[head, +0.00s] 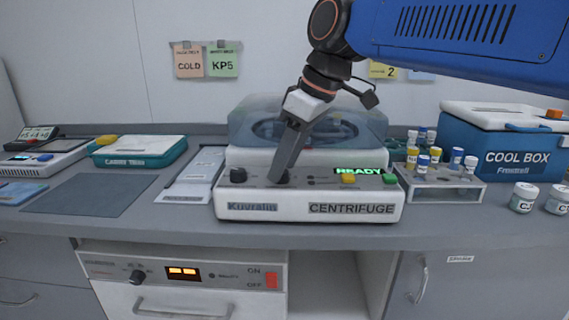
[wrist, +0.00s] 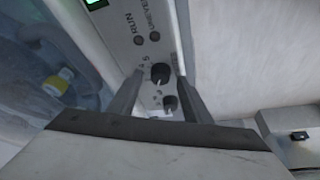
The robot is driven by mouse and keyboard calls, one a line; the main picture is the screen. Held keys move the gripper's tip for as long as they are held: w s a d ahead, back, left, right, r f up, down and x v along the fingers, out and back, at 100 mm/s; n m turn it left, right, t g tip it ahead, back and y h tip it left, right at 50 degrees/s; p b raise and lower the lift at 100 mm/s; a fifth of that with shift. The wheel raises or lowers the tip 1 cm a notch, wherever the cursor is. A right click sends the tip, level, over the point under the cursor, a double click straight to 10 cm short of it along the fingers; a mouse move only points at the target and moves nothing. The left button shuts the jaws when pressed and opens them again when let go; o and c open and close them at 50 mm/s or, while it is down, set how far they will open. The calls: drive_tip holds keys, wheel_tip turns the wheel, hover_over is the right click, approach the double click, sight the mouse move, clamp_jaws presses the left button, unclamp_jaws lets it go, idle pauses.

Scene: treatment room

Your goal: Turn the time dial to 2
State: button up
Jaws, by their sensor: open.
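The centrifuge (head: 310,212) stands on the bench with a sloped front panel. Its panel has a black dial (head: 238,175) at the left and a second black dial (head: 284,178) at my gripper. My gripper (head: 279,174) points down at the second dial, its fingers largely overlapping it in the head view. In the wrist view, my open fingers (wrist: 160,78) stand on both sides of this dial (wrist: 160,73), with a gap visible. The dial labels and pointer positions are too small to read, so I cannot tell which is the time dial.
The green READY display (head: 359,171), a yellow button (head: 348,179) and a green button (head: 390,179) are right of my gripper. The centrifuge's clear lid (head: 245,125) is behind it. A tube rack (head: 440,196) stands close on the right, a pale tray (head: 186,190) on the left.

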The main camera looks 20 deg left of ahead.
drive_tip(key=shift+a+f, duration=0.15)
drive_tip(key=shift+f, duration=0.25)
drive_tip(key=c, duration=1.1)
drive_tip(key=shift+o, duration=0.2)
drive_tip(key=shift+s+a+m+t+h, duration=0.1)
drive_tip(key=shift+m+t+h, duration=0.3)
drive_tip(key=shift+m, duration=1)
drive_tip(key=shift+s+m+t+h, duration=0.1)
drive_tip(key=shift+m+t, duration=0.5)
drive_tip(key=shift+m, duration=0.8)
drive_tip(key=o, duration=1.1)
drive_tip(key=shift+c, duration=0.2)
